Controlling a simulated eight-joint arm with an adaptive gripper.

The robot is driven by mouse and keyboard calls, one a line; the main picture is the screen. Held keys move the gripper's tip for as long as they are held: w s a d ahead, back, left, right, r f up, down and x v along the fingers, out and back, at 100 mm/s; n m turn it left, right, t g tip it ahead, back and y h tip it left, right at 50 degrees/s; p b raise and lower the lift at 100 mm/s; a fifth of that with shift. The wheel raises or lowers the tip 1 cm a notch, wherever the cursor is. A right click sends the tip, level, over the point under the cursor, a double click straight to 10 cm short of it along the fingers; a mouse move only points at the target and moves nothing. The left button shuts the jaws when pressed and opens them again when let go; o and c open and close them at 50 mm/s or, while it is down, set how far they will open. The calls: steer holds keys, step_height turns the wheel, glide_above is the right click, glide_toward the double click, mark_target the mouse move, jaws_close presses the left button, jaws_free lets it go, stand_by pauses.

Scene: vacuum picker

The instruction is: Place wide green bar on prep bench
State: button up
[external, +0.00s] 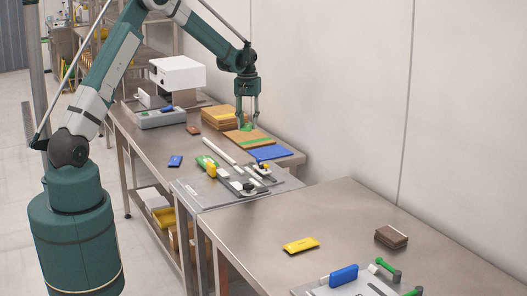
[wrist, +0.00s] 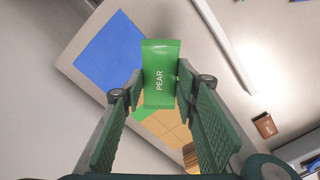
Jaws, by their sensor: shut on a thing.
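The wide green bar (wrist: 160,75), marked PEAR, is between the fingers of my gripper (wrist: 158,88) in the wrist view. My gripper is shut on it. In the external view my gripper (external: 247,116) points down over the far bench, with the small green bar (external: 246,127) at its fingertips. A flat board with a tan part (external: 250,139), a green strip and a blue part (external: 270,153) lies below it. The wrist view shows the board's blue part (wrist: 112,45) behind the bar. The exact gap between bar and board is unclear. The metal bench top (external: 330,215) extends toward the camera.
A white rod (external: 220,150) and a fixture plate with yellow and green pieces (external: 211,169) lie nearby. A stack of tan blocks (external: 218,117) stands behind the board. A blue bar (external: 175,161), yellow bar (external: 301,245) and brown block (external: 391,237) lie on the benches. The near bench's middle is clear.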

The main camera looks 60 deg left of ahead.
steer(key=w+d+m, duration=0.1)
steer(key=w+d, duration=0.2)
steer(key=d, duration=0.5)
steer(key=w+d+m, duration=0.2)
steer(key=w+d, duration=0.1)
steer(key=d, duration=0.5)
steer(key=r+m, duration=0.1)
steer(key=m, duration=0.6)
glide_above(345, 198)
steer(key=shift+w+r+b, duration=0.1)
steer(key=shift+r+b, duration=0.05)
steer(key=shift+b, duration=0.15)
steer(key=shift+f+b, duration=0.3)
steer(key=shift+f, duration=2.85)
steer(key=shift+f, duration=0.1)
steer(key=shift+f, duration=1.75)
steer(key=shift+a+f, duration=0.1)
steer(key=shift+f, duration=0.05)
